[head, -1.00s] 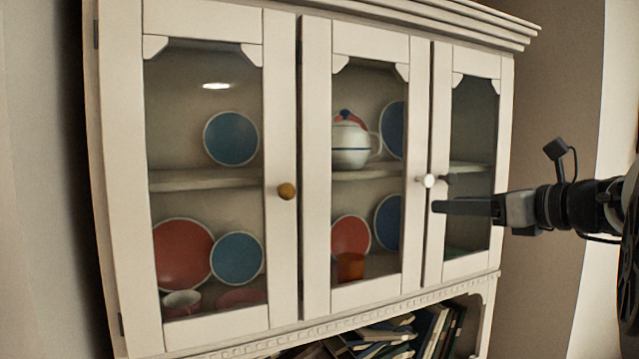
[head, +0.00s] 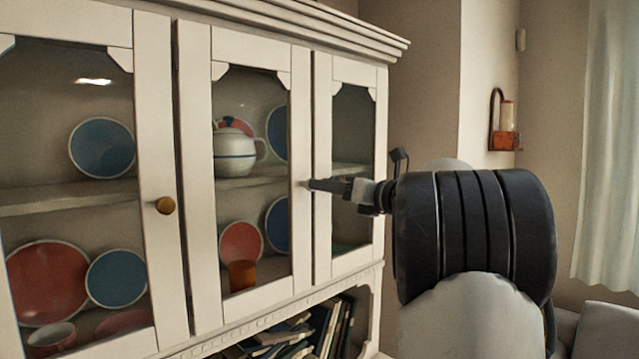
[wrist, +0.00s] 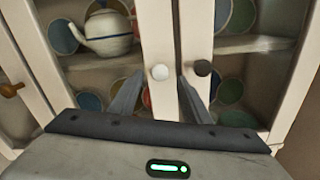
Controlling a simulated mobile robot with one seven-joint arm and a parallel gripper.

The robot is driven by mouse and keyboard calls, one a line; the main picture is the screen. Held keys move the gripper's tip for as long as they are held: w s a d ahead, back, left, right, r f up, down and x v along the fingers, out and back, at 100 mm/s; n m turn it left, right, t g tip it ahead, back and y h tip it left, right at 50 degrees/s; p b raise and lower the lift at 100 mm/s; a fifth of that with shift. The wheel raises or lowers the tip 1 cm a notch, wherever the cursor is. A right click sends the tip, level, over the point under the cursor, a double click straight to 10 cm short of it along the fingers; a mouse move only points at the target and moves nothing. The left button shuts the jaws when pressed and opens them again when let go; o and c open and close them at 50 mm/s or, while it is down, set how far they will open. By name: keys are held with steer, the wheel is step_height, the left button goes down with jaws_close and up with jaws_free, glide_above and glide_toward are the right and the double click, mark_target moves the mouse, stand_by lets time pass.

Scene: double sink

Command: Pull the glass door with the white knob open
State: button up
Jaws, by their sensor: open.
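The white knob (wrist: 160,72) is on the right stile of the middle glass door (head: 302,240), which looks shut. In the wrist view it shows between the fingertips of my open gripper (wrist: 161,79). The right finger lies between the white knob and the dark knob (wrist: 203,68) of the right door. In the head view my gripper (head: 314,185) is at the door's right edge and covers the white knob. I cannot tell whether the fingers touch it.
The left door has a brass-coloured knob (head: 166,205). Behind the glass stand a white teapot (head: 235,152), plates and an orange cup (head: 243,274). Books (head: 318,326) fill the open shelf below. A wall lamp (head: 504,128) hangs at right.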

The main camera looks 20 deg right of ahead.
steer(key=x, duration=0.3)
steer(key=shift+w+a, duration=0.1)
steer(key=shift+w, duration=0.1)
jaws_close()
